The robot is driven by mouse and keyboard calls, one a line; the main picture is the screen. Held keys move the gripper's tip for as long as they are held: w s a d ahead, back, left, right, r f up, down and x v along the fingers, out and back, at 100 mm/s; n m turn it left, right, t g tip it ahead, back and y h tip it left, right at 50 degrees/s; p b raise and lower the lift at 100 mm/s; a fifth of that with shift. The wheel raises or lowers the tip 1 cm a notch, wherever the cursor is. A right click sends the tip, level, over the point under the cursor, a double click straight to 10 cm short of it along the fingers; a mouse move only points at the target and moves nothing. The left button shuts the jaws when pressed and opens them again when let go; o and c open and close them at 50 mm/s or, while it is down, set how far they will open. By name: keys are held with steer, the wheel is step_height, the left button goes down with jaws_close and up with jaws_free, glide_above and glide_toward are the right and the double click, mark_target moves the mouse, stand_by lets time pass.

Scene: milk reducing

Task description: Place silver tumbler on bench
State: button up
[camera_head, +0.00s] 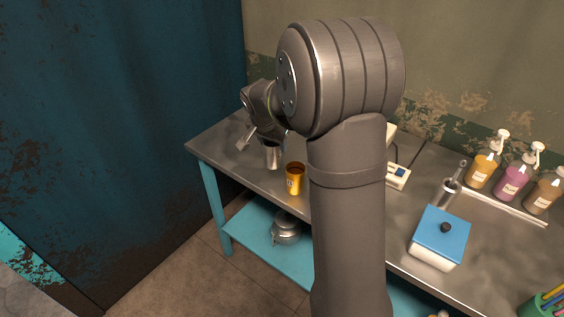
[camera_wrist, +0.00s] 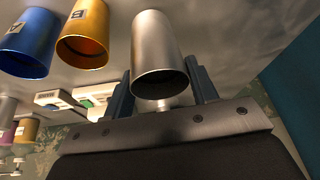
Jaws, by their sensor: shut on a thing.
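The silver tumbler (camera_wrist: 157,45) is between the two fingers of my gripper (camera_wrist: 162,88) in the wrist view, its open rim toward the camera. In the head view the silver tumbler (camera_head: 273,158) shows just below my gripper (camera_head: 262,139), over the left part of the metal bench (camera_head: 227,146). My gripper is shut on it. The tumbler looks about upright. I cannot tell whether its base touches the bench top.
A gold tumbler (camera_head: 295,179) stands on the bench close by. A blue tumbler (camera_wrist: 30,45) stands beyond it, hidden in the head view. A blue-lidded box (camera_head: 440,237) and pump bottles (camera_head: 484,170) are at right. The bench's left end is clear.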

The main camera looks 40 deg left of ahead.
mark_target(273, 157)
steer(key=shift+f, duration=2.8)
steer(key=shift+f, duration=0.15)
steer(key=o, duration=0.7)
steer(key=v, duration=1.2)
steer(key=shift+w, duration=0.1)
